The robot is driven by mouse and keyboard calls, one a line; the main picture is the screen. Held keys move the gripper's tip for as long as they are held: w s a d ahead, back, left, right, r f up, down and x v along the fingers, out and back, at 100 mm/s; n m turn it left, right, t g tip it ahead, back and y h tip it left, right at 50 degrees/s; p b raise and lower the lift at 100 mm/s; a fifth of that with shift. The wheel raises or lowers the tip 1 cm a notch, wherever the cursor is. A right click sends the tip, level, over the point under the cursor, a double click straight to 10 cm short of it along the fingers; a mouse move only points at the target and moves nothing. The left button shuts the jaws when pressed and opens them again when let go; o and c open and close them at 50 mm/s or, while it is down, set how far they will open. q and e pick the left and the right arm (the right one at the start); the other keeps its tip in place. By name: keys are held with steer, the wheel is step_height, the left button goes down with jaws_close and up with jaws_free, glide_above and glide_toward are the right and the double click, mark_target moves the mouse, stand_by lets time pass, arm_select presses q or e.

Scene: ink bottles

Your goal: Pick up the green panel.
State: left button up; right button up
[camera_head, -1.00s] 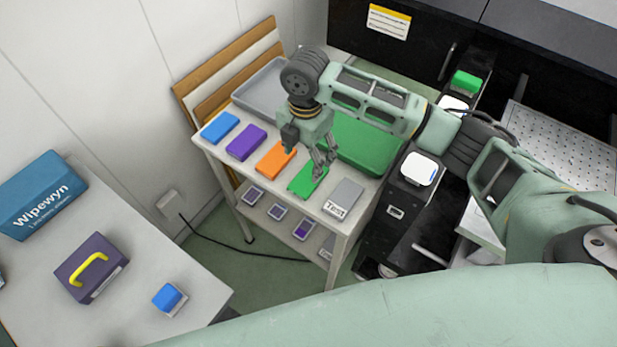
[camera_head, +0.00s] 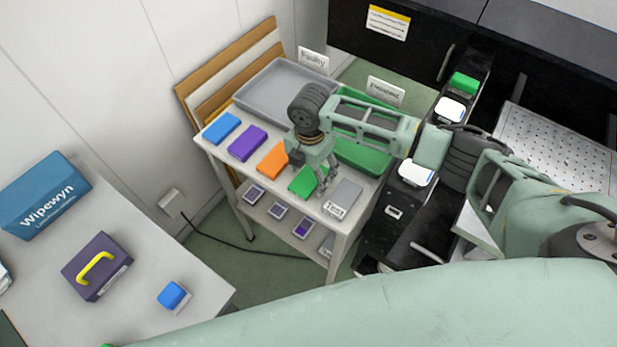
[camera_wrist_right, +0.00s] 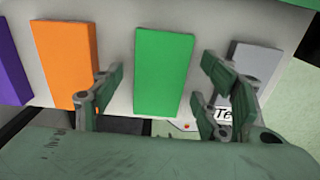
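The green panel (camera_head: 304,181) lies on the white table (camera_head: 326,222) in a row with other panels, between the orange panel (camera_head: 272,158) and the grey "Test" panel (camera_head: 343,198). My right gripper (camera_head: 311,182) is over the front part of the green panel and partly hides it. In the right wrist view the green panel (camera_wrist_right: 164,72) shows whole between the two fingers of my right gripper (camera_wrist_right: 163,85). The fingers are spread wide and do not touch it. My left gripper is not in view.
A blue panel (camera_head: 221,129) and a purple panel (camera_head: 247,143) lie further left in the row. A grey tray (camera_head: 250,88) and a green tray (camera_head: 360,160) stand behind. A black drawer unit (camera_head: 378,226) stands to the right.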

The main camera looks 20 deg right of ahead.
steer(key=c, duration=1.1)
steer(key=shift+r, duration=0.1)
